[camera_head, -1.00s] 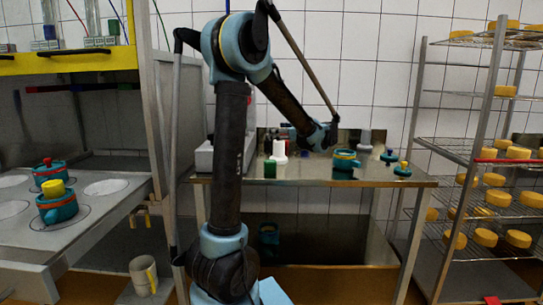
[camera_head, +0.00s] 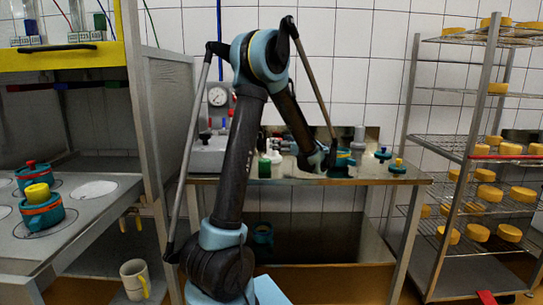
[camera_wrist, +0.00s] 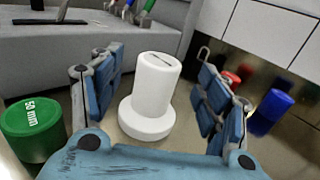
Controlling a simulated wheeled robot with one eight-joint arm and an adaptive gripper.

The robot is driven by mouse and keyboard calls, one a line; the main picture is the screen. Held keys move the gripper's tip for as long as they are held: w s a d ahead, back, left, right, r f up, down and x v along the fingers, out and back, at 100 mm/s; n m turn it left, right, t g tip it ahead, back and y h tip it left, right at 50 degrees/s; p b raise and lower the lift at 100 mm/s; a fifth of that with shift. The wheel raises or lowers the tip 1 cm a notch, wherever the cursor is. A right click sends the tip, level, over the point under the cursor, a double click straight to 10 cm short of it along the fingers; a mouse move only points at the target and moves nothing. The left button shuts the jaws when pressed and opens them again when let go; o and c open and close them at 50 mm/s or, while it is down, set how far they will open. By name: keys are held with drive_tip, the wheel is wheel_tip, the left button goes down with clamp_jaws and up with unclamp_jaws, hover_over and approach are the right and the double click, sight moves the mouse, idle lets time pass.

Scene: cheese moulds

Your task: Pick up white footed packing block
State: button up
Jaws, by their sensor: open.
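The white footed packing block (camera_wrist: 152,92) stands upright on its wide round foot in the wrist view, with a slot in its top. My gripper (camera_wrist: 160,84) is open, with its blue fingers on either side of the block and a visible gap to each. In the head view the white block (camera_head: 276,157) is small on the steel table, and my gripper (camera_head: 316,161) is low over the table to its right. Finger details are too small to tell there.
A green block marked 50 mm (camera_wrist: 32,128) stands left of my gripper. A blue cylinder (camera_wrist: 271,108) stands beyond the right finger. A grey machine (camera_wrist: 95,48) is behind. Teal pots (camera_head: 343,160) stand on the table (camera_head: 290,181); a cheese rack (camera_head: 470,155) is at right.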

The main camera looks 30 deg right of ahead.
drive_tip(key=shift+x, duration=2.75)
clamp_jaws()
